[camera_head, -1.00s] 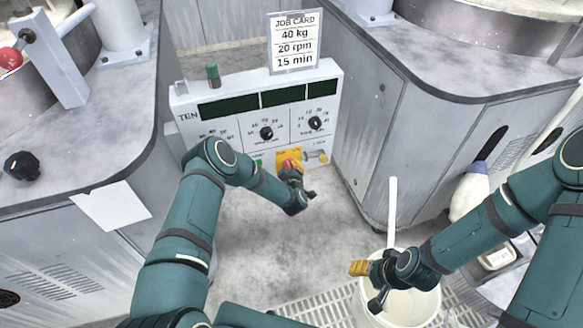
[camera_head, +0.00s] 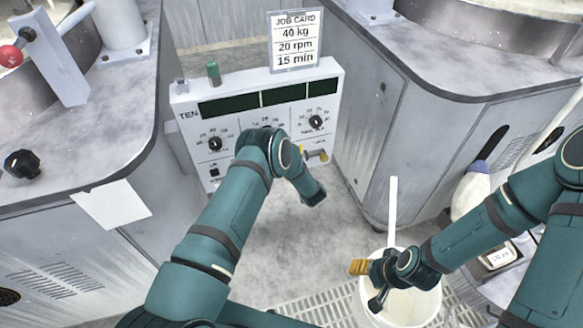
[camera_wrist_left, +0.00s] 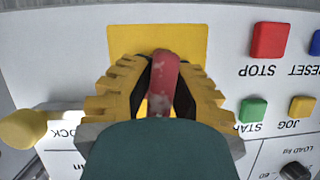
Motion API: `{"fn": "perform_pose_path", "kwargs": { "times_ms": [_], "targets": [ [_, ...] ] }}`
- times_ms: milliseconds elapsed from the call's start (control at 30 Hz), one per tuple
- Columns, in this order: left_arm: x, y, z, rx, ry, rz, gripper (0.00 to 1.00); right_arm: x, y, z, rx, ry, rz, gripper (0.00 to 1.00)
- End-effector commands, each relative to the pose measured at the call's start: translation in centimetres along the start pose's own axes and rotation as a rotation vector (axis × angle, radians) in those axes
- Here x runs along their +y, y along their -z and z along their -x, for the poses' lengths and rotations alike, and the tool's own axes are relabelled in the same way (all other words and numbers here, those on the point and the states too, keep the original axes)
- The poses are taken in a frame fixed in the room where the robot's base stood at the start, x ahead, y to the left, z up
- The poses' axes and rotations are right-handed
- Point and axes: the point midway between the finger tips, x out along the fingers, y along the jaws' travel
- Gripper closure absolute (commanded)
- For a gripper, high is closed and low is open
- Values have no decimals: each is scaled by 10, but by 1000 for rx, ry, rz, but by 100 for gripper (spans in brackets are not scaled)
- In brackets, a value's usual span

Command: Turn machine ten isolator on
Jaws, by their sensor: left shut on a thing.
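The machine ten panel (camera_head: 185,100), marked TEN, stands between two grey machine bodies. In the left wrist view, the isolator's red handle (camera_wrist_left: 164,75) stands in front of a yellow plate (camera_wrist_left: 190,42). My left gripper (camera_wrist_left: 160,90) is shut on this handle, with a ridged yellow pad on each side. The handle runs lengthwise between the pads. In the head view, my left arm hides the isolator and the left gripper. My right gripper (camera_head: 368,282) hangs over a white bucket, and its jaw opening is unclear.
The wrist view shows a red STOP button (camera_wrist_left: 270,41), green START button (camera_wrist_left: 253,110), yellow JOG button (camera_wrist_left: 301,107) and a yellow-ended lock part (camera_wrist_left: 22,128) close by. The bucket (camera_head: 412,308) with a white stick stands on a floor grate. Grey floor (camera_head: 270,255) before the panel is clear.

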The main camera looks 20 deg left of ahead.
Motion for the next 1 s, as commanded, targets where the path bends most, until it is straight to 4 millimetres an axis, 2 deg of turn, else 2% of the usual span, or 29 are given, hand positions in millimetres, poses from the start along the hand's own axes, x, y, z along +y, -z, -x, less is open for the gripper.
{"fn": "perform_pose_path", "kwargs": {
  "times_ms": [500, 1000],
  "targets": [
    [-1, 2, -1, 6, 172, -412, 100, 0, 0, -1, 1, 0, 0, 45],
    [-3, 3, -1, 5, 244, -582, 100, 0, 0, -1, 0, 0, 0, 45]
  ]
}}
